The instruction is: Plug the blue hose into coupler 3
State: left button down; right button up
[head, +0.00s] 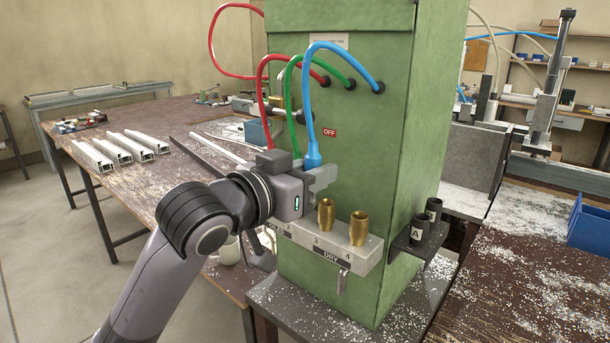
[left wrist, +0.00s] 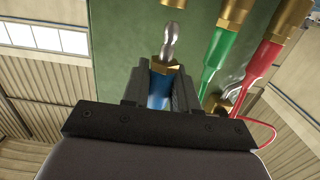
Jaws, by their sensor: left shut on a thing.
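My left gripper (head: 322,176) is shut on the blue hose (head: 310,105) at its plug end, above the coupler block. In the left wrist view, the blue plug (left wrist: 158,88) sits between the fingers (left wrist: 158,92), with a brass collar and a bare metal tip (left wrist: 170,42) sticking out. A brass coupler edge (left wrist: 172,3) shows beyond the tip, with a gap between them. In the head view, brass coupler 3 (head: 326,215) stands open and empty just below the gripper. Brass coupler 4 (head: 359,229) stands empty to its right. My right gripper is not in view.
Green hose (head: 293,110) and red hose (head: 260,85) hang beside the blue one; in the left wrist view they end at brass couplers. The green cabinet (head: 390,150) stands close behind. A dark bracket (head: 415,243) with black cylinders sits right of the block.

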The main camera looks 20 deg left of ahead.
aim_at(340, 183)
pick_arm(q)
jog(key=shift+x, duration=1.8)
jog(key=shift+r, duration=0.15)
jog(key=shift+f+b, duration=0.4)
jog(key=shift+f, duration=1.85)
dwell(3.0)
jog(key=c, duration=0.8)
grip_release()
jog(key=shift+r, duration=0.1)
jog(key=shift+s, duration=0.1)
